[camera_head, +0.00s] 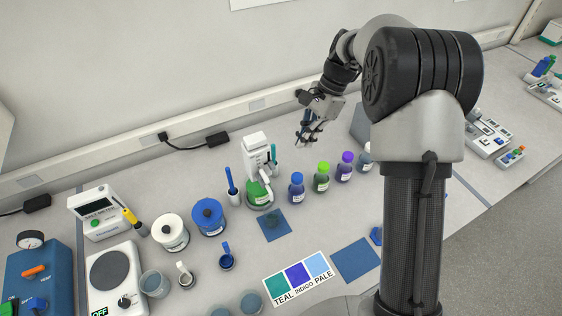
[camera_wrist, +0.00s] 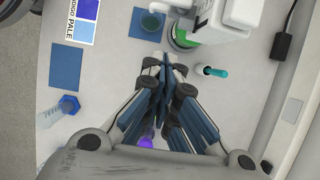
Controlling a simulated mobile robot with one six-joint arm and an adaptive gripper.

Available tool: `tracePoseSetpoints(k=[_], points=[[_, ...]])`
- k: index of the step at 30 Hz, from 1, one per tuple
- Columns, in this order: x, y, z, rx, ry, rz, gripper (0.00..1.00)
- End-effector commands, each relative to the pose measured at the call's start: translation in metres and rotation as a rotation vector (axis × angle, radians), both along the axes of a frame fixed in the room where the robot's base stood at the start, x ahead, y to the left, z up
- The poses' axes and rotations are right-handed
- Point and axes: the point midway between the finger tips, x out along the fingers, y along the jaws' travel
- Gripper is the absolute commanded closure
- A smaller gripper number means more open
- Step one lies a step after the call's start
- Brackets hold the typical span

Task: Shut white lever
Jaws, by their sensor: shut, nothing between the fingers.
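My gripper (camera_head: 309,137) is shut and empty, held above the back of the bench, right of the white dispenser stand (camera_head: 256,148) with a green bottle (camera_head: 258,192). In the wrist view its dark blue fingers (camera_wrist: 163,62) meet in the middle, apart from the white stand (camera_wrist: 228,22) at upper right. The blue box (camera_head: 52,268) at far left carries an orange lever.
Blue (camera_head: 297,187), green (camera_head: 321,178) and purple-capped (camera_head: 344,167) bottles stand below and around my gripper. A teal-topped stick (camera_wrist: 214,71) is near the fingers. A colour card (camera_head: 298,278) and blue mat (camera_head: 356,259) lie at the front. The wall is behind.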

Motion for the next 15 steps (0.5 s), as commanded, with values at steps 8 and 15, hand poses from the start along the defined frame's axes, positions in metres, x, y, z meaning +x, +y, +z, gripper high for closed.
tracePoseSetpoints(k=[8, 15], points=[[0.0, 0.0, 0.0, 0.001, 0.001, -0.001, 1.0], [-0.002, 0.006, -0.015, 0.001, 0.002, 0.001, 1.0]])
